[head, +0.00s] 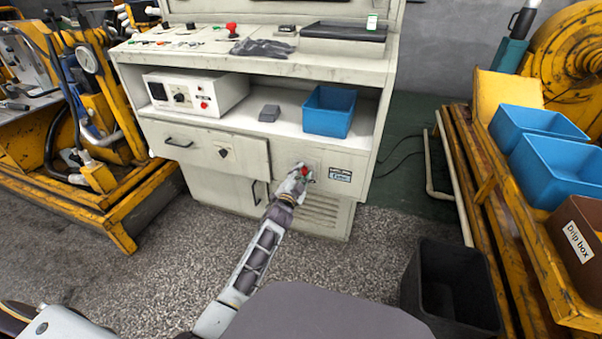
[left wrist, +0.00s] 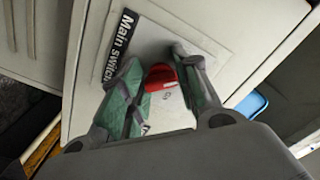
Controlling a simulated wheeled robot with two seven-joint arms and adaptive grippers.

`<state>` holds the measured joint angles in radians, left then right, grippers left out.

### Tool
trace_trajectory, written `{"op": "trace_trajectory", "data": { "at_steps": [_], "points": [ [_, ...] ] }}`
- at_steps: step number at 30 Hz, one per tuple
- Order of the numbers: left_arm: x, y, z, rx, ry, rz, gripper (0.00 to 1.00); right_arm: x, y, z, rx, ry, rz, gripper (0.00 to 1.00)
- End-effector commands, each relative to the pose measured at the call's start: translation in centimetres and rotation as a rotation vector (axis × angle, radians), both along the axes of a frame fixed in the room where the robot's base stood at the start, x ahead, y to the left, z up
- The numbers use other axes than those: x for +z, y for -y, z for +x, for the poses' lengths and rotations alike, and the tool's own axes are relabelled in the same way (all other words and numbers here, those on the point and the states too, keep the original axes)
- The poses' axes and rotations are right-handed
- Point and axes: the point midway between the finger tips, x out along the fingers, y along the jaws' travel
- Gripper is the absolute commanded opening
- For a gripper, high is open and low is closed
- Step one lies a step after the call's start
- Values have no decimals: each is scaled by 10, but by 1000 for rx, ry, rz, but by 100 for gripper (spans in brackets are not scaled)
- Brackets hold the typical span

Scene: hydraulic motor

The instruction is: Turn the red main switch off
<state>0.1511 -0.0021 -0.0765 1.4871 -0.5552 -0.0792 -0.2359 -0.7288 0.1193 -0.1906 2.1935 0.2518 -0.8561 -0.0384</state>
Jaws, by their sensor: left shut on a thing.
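The red main switch (head: 304,171) sits on the front of the cream control cabinet, low and right of the drawer. In the left wrist view the red switch knob (left wrist: 160,77) stands on a light plate under a black label (left wrist: 121,42) reading "Main switch". My left gripper (head: 299,176) reaches the switch. In the left wrist view its green-padded fingers (left wrist: 160,85) are on both sides of the knob, shut on it. The fingers hide part of the knob and plate. My right gripper is not in view.
The cream cabinet (head: 215,190) has a shelf with a blue bin (head: 329,112) and a white instrument box (head: 185,91). A black bin (head: 452,290) stands on the floor at right. Yellow machinery (head: 95,190) flanks the left. Gravel-patterned floor lies clear before the cabinet.

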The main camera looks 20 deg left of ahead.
Motion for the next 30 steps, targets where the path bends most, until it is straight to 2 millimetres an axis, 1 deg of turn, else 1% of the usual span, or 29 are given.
{"op": "trace_trajectory", "data": {
  "at_steps": [4,15,16,21,30],
  "points": [
    [-2,-1,0,2,-4,-26,8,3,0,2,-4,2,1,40],
    [-2,-1,0,2,-5,-31,8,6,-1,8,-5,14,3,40],
    [-2,-1,0,2,-5,-31,33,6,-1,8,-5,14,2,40],
    [-2,-1,0,1,-4,-30,54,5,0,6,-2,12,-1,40],
    [-1,0,0,1,-2,-29,54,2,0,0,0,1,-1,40]
  ]
}}
